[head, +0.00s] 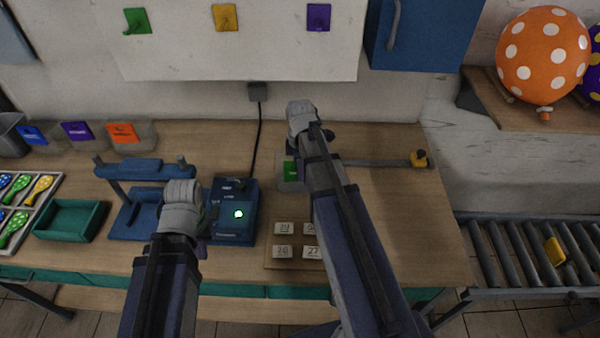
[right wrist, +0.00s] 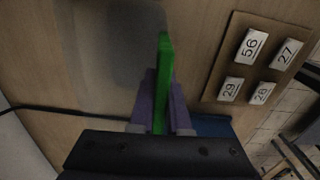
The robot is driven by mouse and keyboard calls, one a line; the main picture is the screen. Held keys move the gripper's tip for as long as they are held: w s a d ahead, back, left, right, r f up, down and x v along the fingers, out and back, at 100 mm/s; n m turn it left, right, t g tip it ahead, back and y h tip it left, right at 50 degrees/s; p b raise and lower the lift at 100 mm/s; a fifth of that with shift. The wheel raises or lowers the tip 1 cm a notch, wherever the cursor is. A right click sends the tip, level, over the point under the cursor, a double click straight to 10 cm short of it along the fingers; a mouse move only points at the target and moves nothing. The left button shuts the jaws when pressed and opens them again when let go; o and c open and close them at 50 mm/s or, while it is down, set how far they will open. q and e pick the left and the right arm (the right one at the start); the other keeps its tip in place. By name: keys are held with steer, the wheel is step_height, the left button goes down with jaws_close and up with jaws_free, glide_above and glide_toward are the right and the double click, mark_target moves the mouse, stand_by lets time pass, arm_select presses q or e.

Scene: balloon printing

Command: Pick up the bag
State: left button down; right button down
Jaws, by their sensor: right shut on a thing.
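A flat green thing, seen edge-on and taken to be the bag (right wrist: 163,75), stands between the purple fingers of my right gripper (right wrist: 160,115) in the right wrist view. The fingers are shut on it. In the head view a green patch (head: 290,171) with a pale mark shows left of my right arm, on a greyish patch. My right arm covers part of that area and hides the right fingertips. My left gripper (head: 202,247) is low in front of the blue machine; its fingers are mostly hidden behind my wrist.
A blue machine (head: 235,220) with a lit green button stands left of centre. A board with numbered tiles (head: 284,228) lies near the front edge. A roller conveyor (head: 520,250) is at right.

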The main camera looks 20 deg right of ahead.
steer(key=shift+r, duration=0.1)
stand_by(0.4)
step_height(320, 180, up, 10)
steer(key=p, duration=1)
step_height(320, 180, down, 8)
steer(key=b, duration=0.7)
steer(key=shift+r, duration=0.2)
steer(key=shift+d+r, duration=0.1)
steer(key=shift+r, duration=0.05)
